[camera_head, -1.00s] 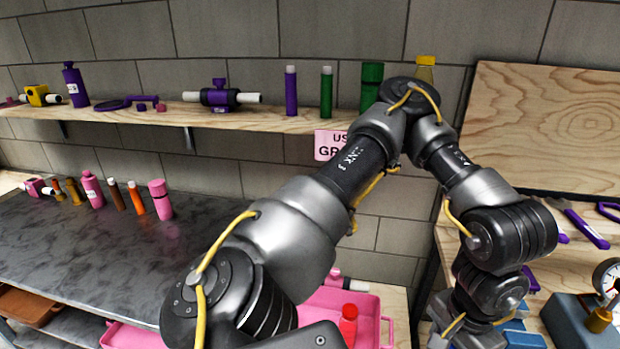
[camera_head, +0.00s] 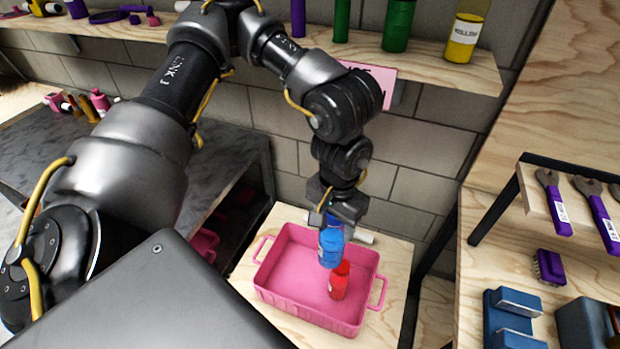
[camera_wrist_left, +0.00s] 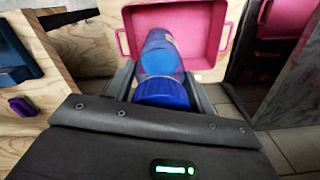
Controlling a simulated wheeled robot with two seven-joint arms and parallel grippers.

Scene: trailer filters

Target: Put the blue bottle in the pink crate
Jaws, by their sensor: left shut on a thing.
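The blue bottle (camera_head: 331,247) hangs from my left gripper (camera_head: 335,212) over the pink crate (camera_head: 285,293) in the head view. My left gripper is shut on the bottle near its blue cap. In the left wrist view the bottle (camera_wrist_left: 160,57) points away between the two fingers (camera_wrist_left: 160,88), with the pink crate (camera_wrist_left: 214,62) beyond it. I cannot tell exactly how far the bottle is above the crate floor. My right gripper is in neither view.
A red bottle (camera_head: 339,280) stands in the crate, just right of and in front of the blue bottle in the picture. The crate sits on a light wooden top (camera_head: 247,283). A dark bench is at the left. A tool bench with blue blocks (camera_head: 512,318) is at the right.

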